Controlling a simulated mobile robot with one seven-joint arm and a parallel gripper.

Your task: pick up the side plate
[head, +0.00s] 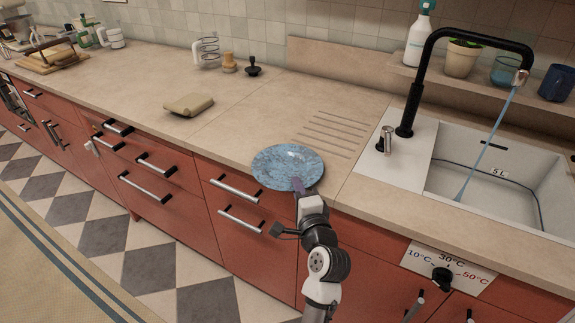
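The side plate (287,164) is round, blue and speckled. It appears at the counter's front edge, just left of the drain grooves. My gripper (299,187) is at the plate's near rim, reaching up from the front of the counter. Its end overlaps the rim in the picture. The fingers are small and partly hidden, so I cannot tell whether they are open or shut on the rim. I also cannot tell whether the plate rests on the counter or is slightly raised.
A sink (490,175) with a black tap (412,105) and running water is on the right. A folded tan cloth-like item (188,105) lies on the counter (230,125) behind left. Red drawers with metal handles (235,190) face my arm. Counter left of the plate is clear.

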